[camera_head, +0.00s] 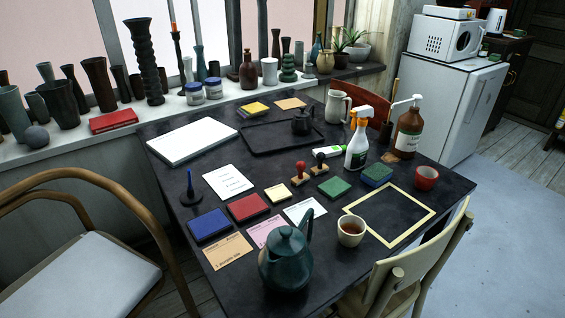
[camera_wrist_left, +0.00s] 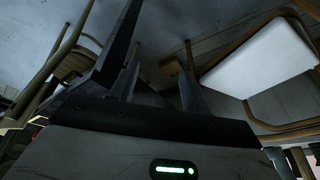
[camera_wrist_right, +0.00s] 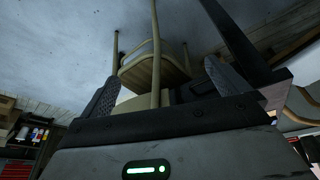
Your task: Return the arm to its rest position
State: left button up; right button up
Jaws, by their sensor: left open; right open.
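Neither of my arms shows in the head view. My left gripper (camera_wrist_left: 160,85) shows in the left wrist view, its two dark fingers spread apart with nothing between them. My right gripper (camera_wrist_right: 160,92) shows in the right wrist view, its fingers also wide apart and empty. A pale chair shows beyond the right fingers, apart from them as far as I can tell. The black table (camera_head: 330,278) carries a teal teapot (camera_head: 286,262), a cup of tea (camera_head: 351,232), stamps, ink pads and cards.
A wooden armchair (camera_head: 80,285) stands at the left and a pale chair (camera_head: 415,270) at the table's front right. A spray bottle (camera_head: 356,150) and brown pump bottle (camera_head: 409,135) stand on the table. Vases line the windowsill (camera_head: 100,135). The floor at right (camera_head: 520,220) is clear.

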pick_arm(q)
jog(key=w+d+f+t+h, duration=0.2)
jog(key=w+d+f+t, duration=0.3)
jog(key=w+f+t, duration=0.1)
jog(key=shift+d+f+m+t+h, duration=0.25)
jog(key=shift+d+m+t+h, duration=0.05)
jog(key=shift+d+t+h, duration=0.1)
pick_arm(e)
jog(key=w+a+f+t+y, duration=0.2)
jog(key=w+a+f+t, duration=0.3)
jog(key=w+f+t, duration=0.1)
jog(key=shift+a+f+n+t+y, duration=0.2)
jog(key=shift+a+n+t+y, duration=0.1)
jog(key=shift+a+t+y, duration=0.1)
